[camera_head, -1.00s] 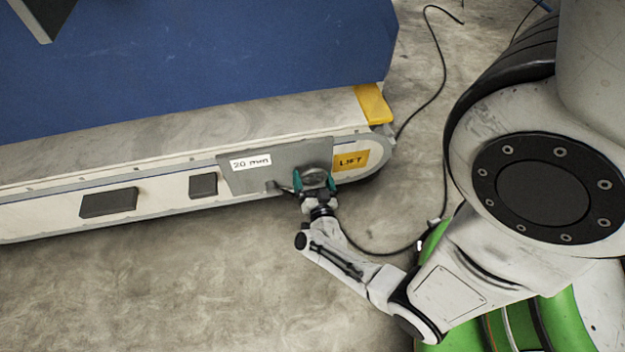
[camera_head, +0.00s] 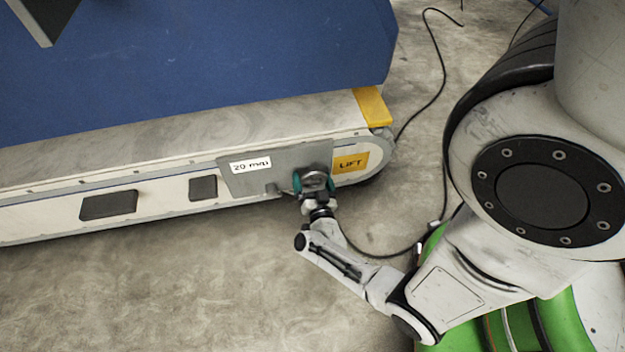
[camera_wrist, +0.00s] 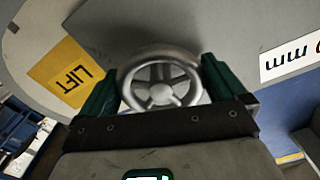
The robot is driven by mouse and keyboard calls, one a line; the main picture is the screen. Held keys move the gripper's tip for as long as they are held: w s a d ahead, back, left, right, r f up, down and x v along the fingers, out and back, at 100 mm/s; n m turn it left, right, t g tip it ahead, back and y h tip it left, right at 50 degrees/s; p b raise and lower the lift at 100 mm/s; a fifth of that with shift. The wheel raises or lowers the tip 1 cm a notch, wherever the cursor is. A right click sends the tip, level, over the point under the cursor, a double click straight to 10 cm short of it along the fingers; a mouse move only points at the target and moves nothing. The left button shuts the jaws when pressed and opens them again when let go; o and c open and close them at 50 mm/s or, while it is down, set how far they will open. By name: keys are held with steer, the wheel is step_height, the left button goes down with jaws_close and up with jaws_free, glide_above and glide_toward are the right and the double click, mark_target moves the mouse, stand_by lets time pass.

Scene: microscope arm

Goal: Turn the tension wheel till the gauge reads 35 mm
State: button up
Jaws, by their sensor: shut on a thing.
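The tension wheel, a small silver spoked wheel (camera_wrist: 162,84), is mounted on the grey plate (camera_head: 285,160) on the side of the machine's end. My gripper (camera_head: 314,184) has its teal fingers on either side of the wheel's rim and is shut on it. In the wrist view the two green fingers (camera_wrist: 155,92) flank the wheel at left and right. The gauge label (camera_head: 250,165) on the plate reads "20 mm". In the wrist view only the upside-down "mm" end of the label (camera_wrist: 290,56) shows.
A yellow "LIFT" label (camera_head: 350,162) is right of the wheel. Two dark blocks (camera_head: 108,204) (camera_head: 203,188) stand out from the machine's side at left. A blue housing (camera_head: 200,60) rises above. A black cable (camera_head: 442,70) lies on the floor. The floor in front is clear.

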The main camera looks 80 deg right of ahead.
steer(key=n+p, duration=0.2)
steer(key=n, duration=0.3)
steer(key=shift+s+n, duration=0.15)
steer(key=shift+n, duration=0.15)
steer(key=n+p, duration=0.2)
steer(key=n, duration=0.4)
steer(key=shift+s, duration=0.1)
steer(key=n+p, duration=0.1)
steer(key=n, duration=0.4)
steer(key=shift+r+n, duration=0.1)
steer(key=shift+n, duration=0.3)
steer(key=n+p, duration=0.1)
steer(key=n, duration=0.4)
steer(key=shift+s+n, duration=0.1)
steer(key=shift+n, duration=0.3)
steer(key=o, duration=0.6)
steer(key=shift+r, duration=0.1)
steer(key=p+v, duration=0.3)
steer(key=v, duration=0.7)
steer(key=shift+s+a, duration=0.15)
steer(key=shift+a, duration=0.15)
